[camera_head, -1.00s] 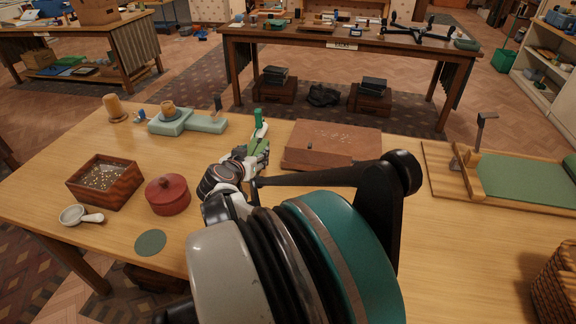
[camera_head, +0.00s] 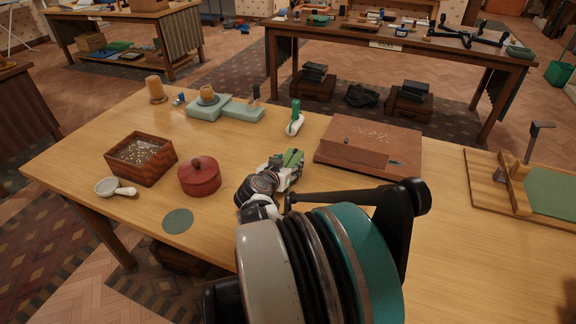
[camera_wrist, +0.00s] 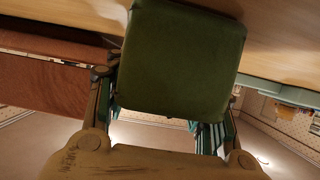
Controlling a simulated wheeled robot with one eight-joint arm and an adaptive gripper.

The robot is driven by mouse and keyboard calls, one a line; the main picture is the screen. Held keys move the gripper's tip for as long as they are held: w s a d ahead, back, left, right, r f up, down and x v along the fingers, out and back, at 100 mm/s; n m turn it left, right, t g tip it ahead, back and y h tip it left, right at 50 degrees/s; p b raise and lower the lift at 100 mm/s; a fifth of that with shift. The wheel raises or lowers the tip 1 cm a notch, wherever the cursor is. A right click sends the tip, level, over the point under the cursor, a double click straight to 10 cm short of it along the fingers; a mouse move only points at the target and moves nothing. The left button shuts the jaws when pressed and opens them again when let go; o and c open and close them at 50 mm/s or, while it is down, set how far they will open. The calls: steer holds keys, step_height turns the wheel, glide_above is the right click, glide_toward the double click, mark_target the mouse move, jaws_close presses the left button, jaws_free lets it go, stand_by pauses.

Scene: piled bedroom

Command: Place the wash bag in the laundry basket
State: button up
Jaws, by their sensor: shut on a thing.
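The wash bag appears as a green, rounded, block-like thing (camera_wrist: 185,60) between the fingers of my gripper (camera_wrist: 160,115) in the wrist view. My gripper is shut on it. In the head view my gripper (camera_head: 286,167) is over the middle of the near wooden table, and a small part of the green bag (camera_head: 293,157) shows at its tip. My arm hides part of the table below. The laundry basket is not in view now; a wicker basket showed at the lower right edge in the earlier frame.
The table (camera_head: 450,235) holds a brown box (camera_head: 365,145) right of my gripper and a white thing with a green top (camera_head: 295,120) beyond it. A red lidded pot (camera_head: 199,177) and wooden tray (camera_head: 140,160) stand left. A wooden stand (camera_head: 500,185) is at right.

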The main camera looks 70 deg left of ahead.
steer(key=o, duration=1.2)
